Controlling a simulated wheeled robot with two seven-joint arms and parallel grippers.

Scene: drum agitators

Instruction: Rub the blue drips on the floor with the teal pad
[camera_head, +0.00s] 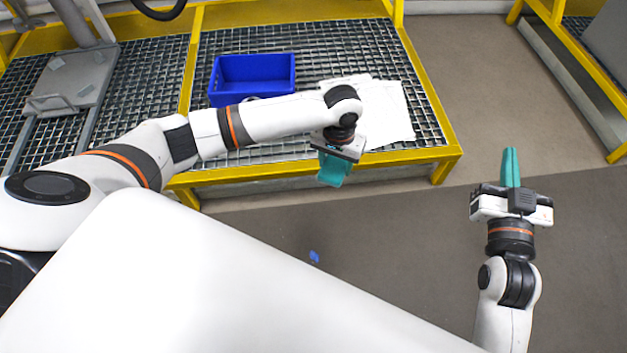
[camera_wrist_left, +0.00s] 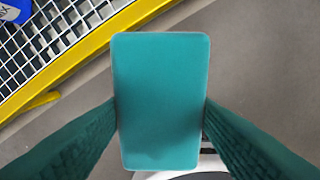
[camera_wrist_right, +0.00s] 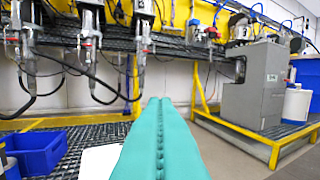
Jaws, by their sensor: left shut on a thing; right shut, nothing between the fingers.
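The teal pad (camera_head: 333,170) is in my left gripper (camera_head: 333,158), which is shut on it. In the left wrist view the pad (camera_wrist_left: 161,100) sits between the two fingers (camera_wrist_left: 161,108) and hides what is below it. A small blue drip (camera_head: 314,256) lies on the dark floor, below and left of the pad in the head view and apart from it. My white body may hide more of the floor there. My right gripper (camera_head: 511,165) is shut and empty at the right; its teal fingers (camera_wrist_right: 160,120) touch in the right wrist view.
A yellow-framed grating platform (camera_head: 448,155) lies close behind the left gripper. It bears a blue bin (camera_head: 252,76) and white sheets (camera_head: 388,112). Another yellow frame (camera_head: 590,70) stands at the far right. The floor (camera_head: 400,240) between the arms is clear.

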